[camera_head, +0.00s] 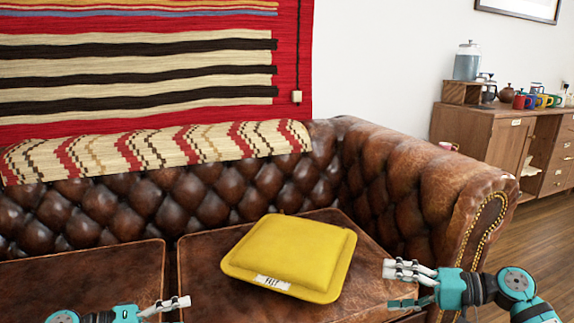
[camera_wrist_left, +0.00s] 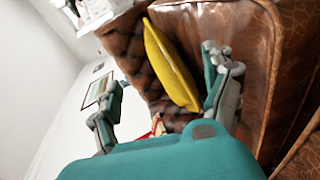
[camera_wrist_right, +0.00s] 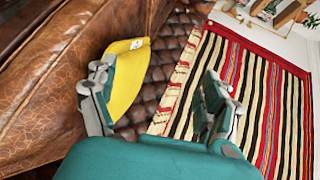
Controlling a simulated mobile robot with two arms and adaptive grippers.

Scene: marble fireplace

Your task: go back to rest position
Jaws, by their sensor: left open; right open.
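My right gripper (camera_head: 408,286) is at the lower right of the head view, in front of the sofa's right seat and arm. It is open with nothing between its fingers; its two fingers also show apart in the right wrist view (camera_wrist_right: 157,103). My left gripper (camera_head: 176,305) is at the bottom edge of the head view, left of centre, above the front of the seat cushions. It is open and empty; its spread fingers show in the left wrist view (camera_wrist_left: 165,95). Both grippers are apart from the yellow cushion (camera_head: 293,252).
The yellow cushion with a white label lies on the brown leather sofa's (camera_head: 218,295) right seat, between my grippers. A patterned blanket (camera_head: 150,150) covers the backrest. A wooden cabinet (camera_head: 490,138) with mugs and jars stands at right. A striped rug (camera_head: 140,60) hangs behind.

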